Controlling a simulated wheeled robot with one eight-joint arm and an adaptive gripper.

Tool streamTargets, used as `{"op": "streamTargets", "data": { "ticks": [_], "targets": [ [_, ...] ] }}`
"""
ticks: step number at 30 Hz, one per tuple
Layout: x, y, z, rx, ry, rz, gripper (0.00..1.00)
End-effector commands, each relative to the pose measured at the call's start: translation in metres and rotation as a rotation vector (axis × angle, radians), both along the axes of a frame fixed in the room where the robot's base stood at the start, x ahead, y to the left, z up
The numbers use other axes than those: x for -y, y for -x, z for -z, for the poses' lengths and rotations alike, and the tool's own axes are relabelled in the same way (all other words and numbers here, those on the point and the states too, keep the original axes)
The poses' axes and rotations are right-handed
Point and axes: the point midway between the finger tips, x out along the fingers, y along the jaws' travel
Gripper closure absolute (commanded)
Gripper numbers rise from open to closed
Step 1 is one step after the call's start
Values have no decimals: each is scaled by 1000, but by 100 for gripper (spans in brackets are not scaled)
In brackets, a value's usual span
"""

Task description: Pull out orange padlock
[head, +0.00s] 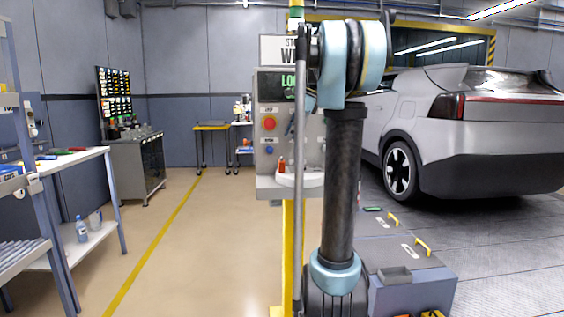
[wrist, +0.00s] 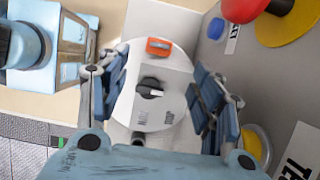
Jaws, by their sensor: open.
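The orange padlock (wrist: 158,47) shows in the wrist view near the far edge of a round white plate, beyond a black rotary knob (wrist: 150,88). In the head view it is a small orange shape (head: 281,165) at the left of the white plate on the control box. My gripper (wrist: 157,72) is open in the wrist view, its blue fingers to the left and right of the plate. The padlock lies between and just beyond the fingertips, with nothing gripped. In the head view my arm hides the gripper's fingers and part of the box.
The grey control box (head: 268,182) carries a red button (head: 269,123) and a blue button (head: 269,150); these also stand at upper right in the wrist view. A yellow post (head: 287,240) is below the box. A silver car (head: 470,140) is at right.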

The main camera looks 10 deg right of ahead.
Motion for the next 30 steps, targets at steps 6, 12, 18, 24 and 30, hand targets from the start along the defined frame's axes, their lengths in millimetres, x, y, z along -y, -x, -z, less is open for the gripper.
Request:
{"op": "streamTargets", "data": {
  "ticks": [6, 12, 18, 24, 30],
  "targets": [
    [-14, 0, 33, 1, 0, -2, 40],
    [-26, -1, 63, 0, 0, -1, 40],
    [-37, -1, 90, 1, 0, -2, 40],
    [-44, -2, 106, 0, 0, 0, 40],
    [-46, -2, 111, 0, 0, -1, 40]
  ]
}}
